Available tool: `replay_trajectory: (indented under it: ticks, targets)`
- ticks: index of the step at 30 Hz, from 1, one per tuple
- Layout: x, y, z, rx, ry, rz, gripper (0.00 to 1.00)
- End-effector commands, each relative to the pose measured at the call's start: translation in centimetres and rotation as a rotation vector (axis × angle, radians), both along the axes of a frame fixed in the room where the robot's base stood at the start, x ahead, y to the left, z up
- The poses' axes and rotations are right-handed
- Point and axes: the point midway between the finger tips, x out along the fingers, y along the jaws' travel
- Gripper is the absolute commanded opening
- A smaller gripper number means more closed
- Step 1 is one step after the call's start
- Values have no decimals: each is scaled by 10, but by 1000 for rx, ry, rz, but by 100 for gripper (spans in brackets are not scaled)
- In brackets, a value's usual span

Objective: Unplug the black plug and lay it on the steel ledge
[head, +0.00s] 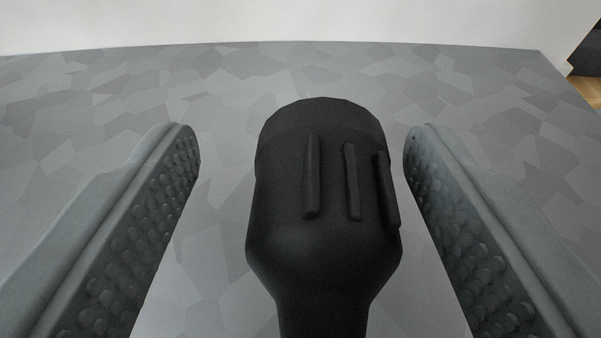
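The black plug (325,185) lies in the middle of the head view, with raised ribs on its body and a narrower neck running down out of the picture. It appears to lie on the grey patterned steel surface (215,85). My gripper (302,150) is open, with one grey studded finger on each side of the plug. A gap shows between the plug and each finger, and neither touches it. The plug's prongs and any socket are not visible.
The steel surface is clear around the plug and ends at a far edge before a white wall (300,20). Its right edge slopes down at the upper right, with a dark thing and a strip of wooden floor (588,88) beyond.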

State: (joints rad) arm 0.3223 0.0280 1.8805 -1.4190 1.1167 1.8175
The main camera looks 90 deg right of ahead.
Motion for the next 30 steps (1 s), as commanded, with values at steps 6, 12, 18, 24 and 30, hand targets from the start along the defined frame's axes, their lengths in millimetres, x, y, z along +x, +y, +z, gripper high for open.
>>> replay_trajectory:
  ticks: [6,12,18,24,30]
  targets:
    - [0,0,0,0,0,0,61]
    - [0,11,3,0,-1,3,61]
    - [-2,43,12,0,-1,3,61]
    - [-5,79,23,0,-2,3,61]
    - [-7,114,32,0,-1,3,61]
